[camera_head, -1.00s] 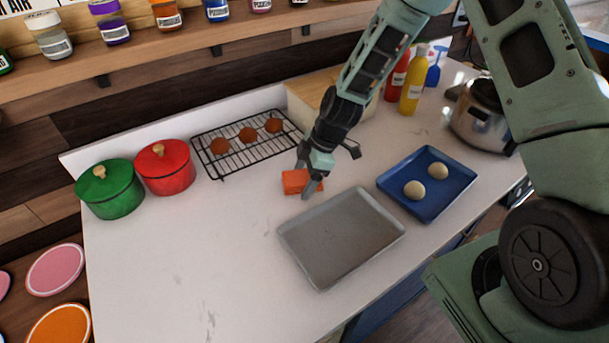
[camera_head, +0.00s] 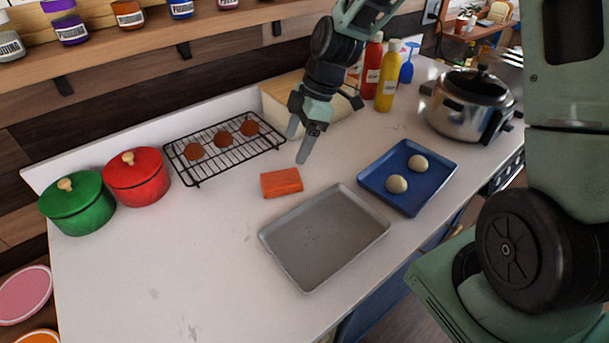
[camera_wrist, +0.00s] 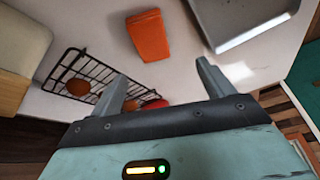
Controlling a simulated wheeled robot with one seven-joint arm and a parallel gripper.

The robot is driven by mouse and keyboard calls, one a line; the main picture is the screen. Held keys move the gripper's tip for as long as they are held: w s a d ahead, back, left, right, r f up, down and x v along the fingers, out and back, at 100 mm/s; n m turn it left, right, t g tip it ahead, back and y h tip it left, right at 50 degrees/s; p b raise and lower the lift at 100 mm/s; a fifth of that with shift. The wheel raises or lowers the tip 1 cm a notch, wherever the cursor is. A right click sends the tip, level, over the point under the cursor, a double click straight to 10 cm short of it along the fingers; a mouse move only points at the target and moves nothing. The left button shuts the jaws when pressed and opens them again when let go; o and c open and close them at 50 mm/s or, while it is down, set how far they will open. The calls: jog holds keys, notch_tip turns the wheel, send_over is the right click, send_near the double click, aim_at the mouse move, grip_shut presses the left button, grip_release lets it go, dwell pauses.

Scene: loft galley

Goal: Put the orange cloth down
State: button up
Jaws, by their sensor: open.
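The orange cloth (camera_head: 281,183) is a small folded block lying flat on the white counter, between the wire rack and the grey tray. It also shows in the wrist view (camera_wrist: 149,36), beyond my fingertips and apart from them. My gripper (camera_head: 298,144) is open and empty, above the counter and a little up and right of the cloth in the head view. Its two spread fingers show in the wrist view (camera_wrist: 162,78) with nothing between them.
A grey tray (camera_head: 275,268) lies in front of the cloth. A blue tray (camera_head: 436,182) with two pale dough balls is to its right. A wire rack (camera_head: 183,150) with brown rolls, red pot (camera_head: 137,182) and green pot (camera_head: 77,209) stand left. The front-left counter is clear.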

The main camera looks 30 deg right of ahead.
jog(key=s+a+r+m+h, duration=0.1)
jog(key=s+a+r+m, duration=0.1)
jog(key=s, duration=0.6)
jog(key=s+a+r+m+h, duration=0.1)
jog(key=s+a+r+m, duration=0.1)
jog(key=s, duration=0.7)
jog(key=s+a+r+m+h, duration=0.1)
jog(key=s+a+r+m, duration=0.2)
jog(key=s+a, duration=0.3)
jog(key=s, duration=0.3)
jog(key=shift+m+g+h, duration=0.3)
jog(key=shift+o, duration=0.6)
jog(key=shift+w, duration=0.15)
